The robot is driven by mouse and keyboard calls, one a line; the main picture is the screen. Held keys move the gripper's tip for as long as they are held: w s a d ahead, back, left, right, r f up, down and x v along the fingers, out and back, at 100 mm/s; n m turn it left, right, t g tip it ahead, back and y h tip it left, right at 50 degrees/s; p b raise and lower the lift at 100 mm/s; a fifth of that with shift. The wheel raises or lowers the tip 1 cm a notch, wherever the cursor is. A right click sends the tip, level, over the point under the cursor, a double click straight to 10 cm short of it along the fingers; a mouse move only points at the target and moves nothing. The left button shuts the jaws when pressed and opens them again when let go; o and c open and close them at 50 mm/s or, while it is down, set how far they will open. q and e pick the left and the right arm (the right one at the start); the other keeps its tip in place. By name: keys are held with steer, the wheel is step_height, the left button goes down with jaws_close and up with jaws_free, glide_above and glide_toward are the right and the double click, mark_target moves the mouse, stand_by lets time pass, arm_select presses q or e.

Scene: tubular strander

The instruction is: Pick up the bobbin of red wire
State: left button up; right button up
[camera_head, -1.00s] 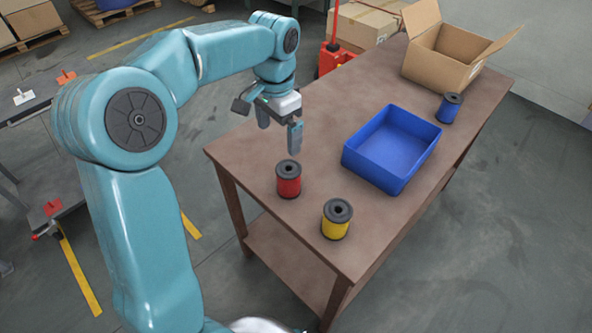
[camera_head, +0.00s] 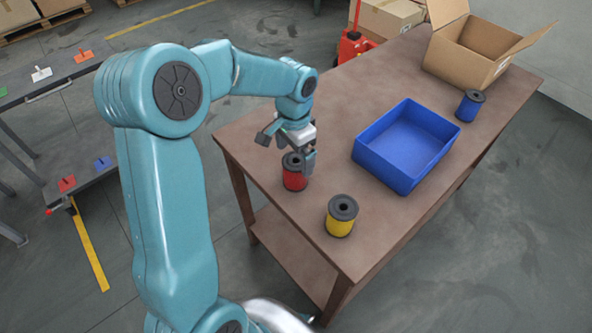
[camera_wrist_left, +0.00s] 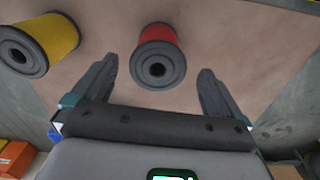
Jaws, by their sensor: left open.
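The bobbin of red wire (camera_head: 294,177) stands upright near the left edge of the brown table (camera_head: 310,224), with black flanges. My left gripper (camera_head: 297,158) is open just above and around its top in the head view. In the left wrist view the red bobbin (camera_wrist_left: 158,56) shows ahead, between the two spread fingers (camera_wrist_left: 158,82), with a gap on each side. It is not held. A bobbin of yellow wire (camera_head: 341,216) stands nearer the front edge of the table and also shows at upper left in the wrist view (camera_wrist_left: 42,42). My right gripper is not in view.
An empty blue tray (camera_head: 364,159) stands to the right of the red bobbin. A bobbin of blue wire (camera_head: 469,106) and an open cardboard box (camera_head: 465,66) are farther back on the table. The table between the bobbins and tray is clear.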

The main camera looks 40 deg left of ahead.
mark_target(296, 165)
arm_select(q)
step_height(296, 165, down, 4)
steer(key=shift+d+f, duration=0.1)
steer(key=shift+w+f, duration=0.1)
steer(key=shift+f, duration=0.25)
steer(key=shift+r, duration=0.1)
steer(key=c, duration=1.4)
steer(key=shift+o, duration=0.2)
steer(key=shift+r, duration=0.1)
step_height(296, 165, up, 20)
steer(key=p, duration=0.1)
